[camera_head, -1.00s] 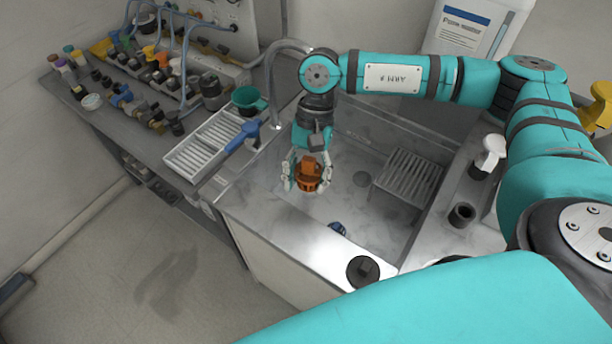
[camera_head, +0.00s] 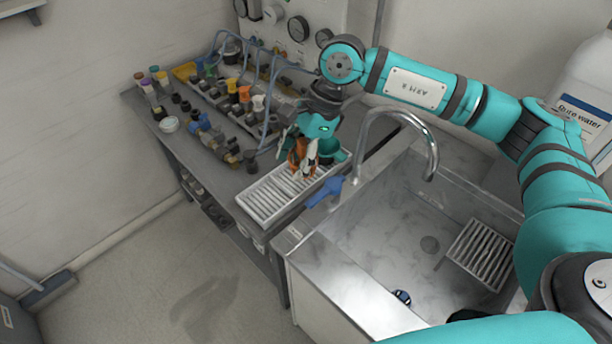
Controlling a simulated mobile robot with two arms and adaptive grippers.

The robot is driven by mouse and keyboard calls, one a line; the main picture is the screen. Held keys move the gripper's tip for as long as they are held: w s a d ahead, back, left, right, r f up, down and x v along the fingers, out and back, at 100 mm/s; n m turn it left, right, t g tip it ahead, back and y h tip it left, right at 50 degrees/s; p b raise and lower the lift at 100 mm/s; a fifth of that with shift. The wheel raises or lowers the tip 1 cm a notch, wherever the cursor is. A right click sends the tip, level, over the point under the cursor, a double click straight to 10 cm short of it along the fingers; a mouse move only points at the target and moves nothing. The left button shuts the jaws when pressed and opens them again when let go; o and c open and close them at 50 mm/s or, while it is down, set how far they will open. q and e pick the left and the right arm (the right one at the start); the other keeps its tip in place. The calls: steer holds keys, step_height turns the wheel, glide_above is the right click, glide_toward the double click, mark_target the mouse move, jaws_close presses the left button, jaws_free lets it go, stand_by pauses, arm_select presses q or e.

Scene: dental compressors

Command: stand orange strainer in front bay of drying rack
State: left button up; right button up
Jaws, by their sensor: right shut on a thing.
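The orange strainer (camera_head: 297,157) is held in my right gripper (camera_head: 302,158), which is shut on it. The gripper fingers cover part of the strainer. It is over the far part of the white slatted drying rack (camera_head: 262,205); I cannot tell whether it touches the slats. The rack lies on the grey bench beside the sink. A dark green cup-like piece (camera_head: 333,152) is right behind the gripper at the rack's far end, partly hidden. The near part of the rack is bare. My left gripper is not in view.
A blue-handled item (camera_head: 325,192) lies between rack and sink. The curved tap (camera_head: 432,150) rises close to my right arm. Several coloured fittings and bottles crowd the bench (camera_head: 158,128) to the left. The sink (camera_head: 385,235) holds a metal grate (camera_head: 481,254).

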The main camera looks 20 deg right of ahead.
steer(key=w+a+r+m+t+h+p, duration=0.4)
steer(key=w+r+m+h, duration=0.55)
steer(key=m, duration=1.45)
steer(key=w+f+y+b, duration=0.1)
steer(key=f+b, duration=0.3)
steer(key=f, duration=0.5)
steer(key=f+b, duration=0.4)
steer(key=f, duration=0.6)
steer(key=w+f+y+b, duration=0.1)
steer(key=f+b, duration=0.3)
steer(key=f, duration=0.5)
steer(key=shift+w+a+f+y+b, duration=0.2)
steer(key=shift+w+y+b, duration=0.1)
steer(key=shift+y, duration=0.05)
steer(key=shift+f+b, duration=1.25)
steer(key=shift+f, duration=0.05)
